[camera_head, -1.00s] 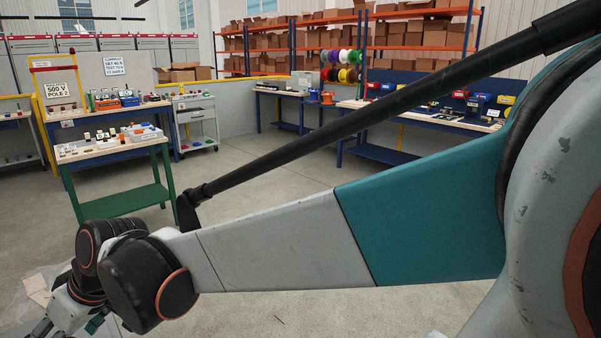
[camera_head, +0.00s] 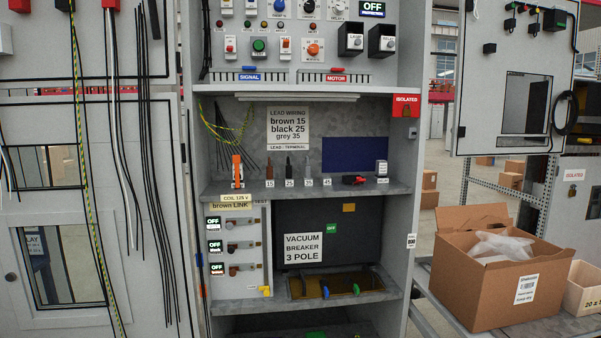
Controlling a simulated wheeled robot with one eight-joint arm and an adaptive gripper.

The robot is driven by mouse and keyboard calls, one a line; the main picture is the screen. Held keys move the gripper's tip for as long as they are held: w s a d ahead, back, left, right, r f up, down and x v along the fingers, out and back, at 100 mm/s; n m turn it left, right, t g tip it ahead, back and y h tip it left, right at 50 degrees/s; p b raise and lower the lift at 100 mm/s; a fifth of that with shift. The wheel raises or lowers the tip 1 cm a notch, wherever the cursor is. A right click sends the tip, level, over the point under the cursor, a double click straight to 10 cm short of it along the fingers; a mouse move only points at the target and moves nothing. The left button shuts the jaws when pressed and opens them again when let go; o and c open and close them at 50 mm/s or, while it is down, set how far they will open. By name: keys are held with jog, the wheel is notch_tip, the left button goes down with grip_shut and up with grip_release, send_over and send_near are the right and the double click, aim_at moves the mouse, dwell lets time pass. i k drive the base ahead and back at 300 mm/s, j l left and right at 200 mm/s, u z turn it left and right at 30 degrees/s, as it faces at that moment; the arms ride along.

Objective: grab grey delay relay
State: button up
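I see no part that I can name for certain as the grey delay relay. A small light-grey block (camera_head: 381,167) stands on the right of the cabinet's middle shelf, with a small tag below it. Two black box-shaped modules with pale labels sit on the upper panel: a left one (camera_head: 350,39) and a right one (camera_head: 382,41). Their small print is too fine to read surely. My gripper and arm are out of view.
The open cabinet's middle shelf (camera_head: 345,188) holds several tagged small tools and a red item (camera_head: 354,180). Below is a vacuum breaker (camera_head: 330,225). A cardboard box (camera_head: 480,262) stands on a bench at right. A panel door (camera_head: 515,75) hangs open at upper right.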

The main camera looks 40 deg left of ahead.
aim_at(381, 171)
jog(key=j+u, duration=0.1)
jog(key=u, duration=1)
jog(key=i, duration=0.6)
